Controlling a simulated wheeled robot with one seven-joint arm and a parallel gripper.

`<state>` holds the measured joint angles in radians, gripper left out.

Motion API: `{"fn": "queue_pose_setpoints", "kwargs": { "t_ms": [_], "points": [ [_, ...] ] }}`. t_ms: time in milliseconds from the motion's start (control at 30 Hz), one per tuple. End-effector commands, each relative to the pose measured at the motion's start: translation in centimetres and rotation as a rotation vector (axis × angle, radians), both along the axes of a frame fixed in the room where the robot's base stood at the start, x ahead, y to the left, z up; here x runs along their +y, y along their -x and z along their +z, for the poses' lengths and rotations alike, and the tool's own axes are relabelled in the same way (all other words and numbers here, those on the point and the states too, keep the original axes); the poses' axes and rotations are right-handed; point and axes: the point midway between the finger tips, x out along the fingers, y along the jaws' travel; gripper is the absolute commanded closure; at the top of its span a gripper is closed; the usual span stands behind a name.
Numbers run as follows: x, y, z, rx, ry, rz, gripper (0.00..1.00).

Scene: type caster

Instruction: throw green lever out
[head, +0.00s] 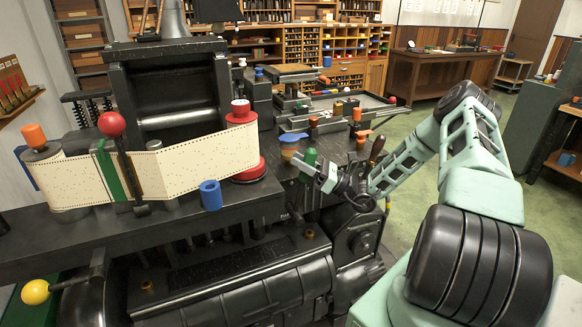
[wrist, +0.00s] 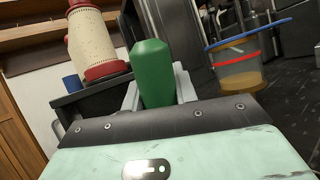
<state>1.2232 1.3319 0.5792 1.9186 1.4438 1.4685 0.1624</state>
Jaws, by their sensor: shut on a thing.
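The green lever's handle (head: 309,158) is a dark green knob with a rounded top, at the centre right of the black casting machine in the head view. My gripper (head: 322,176) is at the handle, with its fingers closed around it. In the wrist view the green handle (wrist: 152,74) stands upright between the two pale fingers of my gripper (wrist: 158,92). The lower part of the lever is hidden behind my gripper.
An orange-topped lever (head: 363,135) and a dark red handle (head: 377,148) stand to the right. A punched paper ribbon (head: 195,160), a red spool (head: 249,170) and a red-knobbed lever (head: 112,125) are further left.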

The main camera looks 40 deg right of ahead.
Motion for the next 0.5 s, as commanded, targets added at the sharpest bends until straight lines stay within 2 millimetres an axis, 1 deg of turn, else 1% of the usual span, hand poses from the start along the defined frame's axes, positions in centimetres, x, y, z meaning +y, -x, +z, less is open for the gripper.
{"fn": "queue_pose_setpoints", "kwargs": {
  "t_ms": [33, 200, 500],
  "points": [
    [-0.5, 0.2, -0.3, -0.005, -0.020, -0.003, 1.00],
    [-1.2, 0.4, -0.4, -0.018, -0.066, -0.003, 1.00],
    [-1.6, 0.5, -0.5, -0.021, -0.087, -0.004, 1.00]
  ]
}}
